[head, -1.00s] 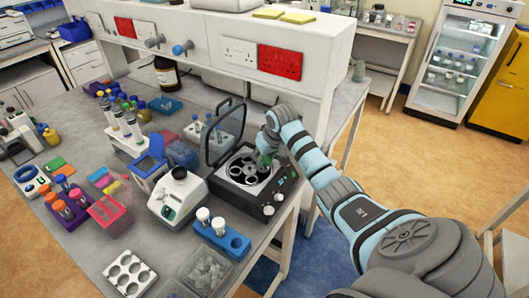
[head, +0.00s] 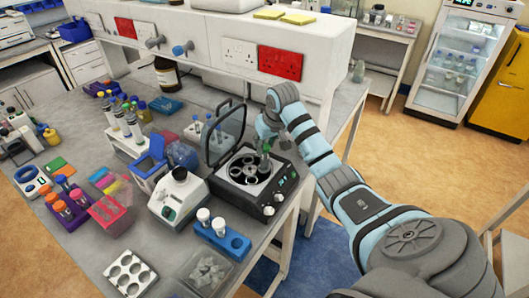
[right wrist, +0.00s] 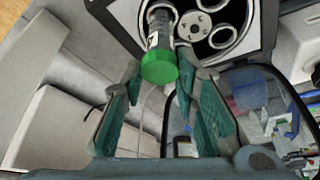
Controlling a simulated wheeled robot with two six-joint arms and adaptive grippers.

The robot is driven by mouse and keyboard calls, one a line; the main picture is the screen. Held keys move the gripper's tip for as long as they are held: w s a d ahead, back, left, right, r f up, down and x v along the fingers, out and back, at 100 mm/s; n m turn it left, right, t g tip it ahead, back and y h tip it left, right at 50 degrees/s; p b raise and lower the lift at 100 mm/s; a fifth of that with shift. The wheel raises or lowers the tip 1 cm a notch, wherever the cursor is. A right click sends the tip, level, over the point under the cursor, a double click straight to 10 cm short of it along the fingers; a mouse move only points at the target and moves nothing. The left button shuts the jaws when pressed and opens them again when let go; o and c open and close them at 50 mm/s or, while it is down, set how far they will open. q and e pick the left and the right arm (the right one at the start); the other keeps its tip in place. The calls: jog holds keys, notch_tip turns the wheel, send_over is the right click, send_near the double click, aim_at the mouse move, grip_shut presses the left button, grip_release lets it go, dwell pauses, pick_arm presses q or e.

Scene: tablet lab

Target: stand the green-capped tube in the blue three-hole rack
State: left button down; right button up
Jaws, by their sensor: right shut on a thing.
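The green-capped tube (right wrist: 162,28) is between the fingers of my right gripper (right wrist: 159,76) in the right wrist view, green cap toward the camera. In the head view my right gripper (head: 267,142) is shut on the tube above the open centrifuge (head: 272,197). The tube looks upright; its lower end overlaps the rotor (head: 240,172), and I cannot tell whether it is clear of its hole. The blue three-hole rack (head: 238,248) stands in front of the centrifuge. It holds two white-capped tubes (head: 203,216) on its left; its right end shows no tube. My left gripper is not seen.
The raised clear centrifuge lid (head: 226,133) stands left of my gripper. A white device (head: 182,195) is left of the rack. A clear bin of pale pieces (head: 207,270) is in front of it. The bench's right edge is close to the rack.

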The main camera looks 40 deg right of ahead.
jog(key=shift+r, duration=0.85)
jog(key=shift+r, duration=2.05)
jog(key=shift+f, duration=0.1)
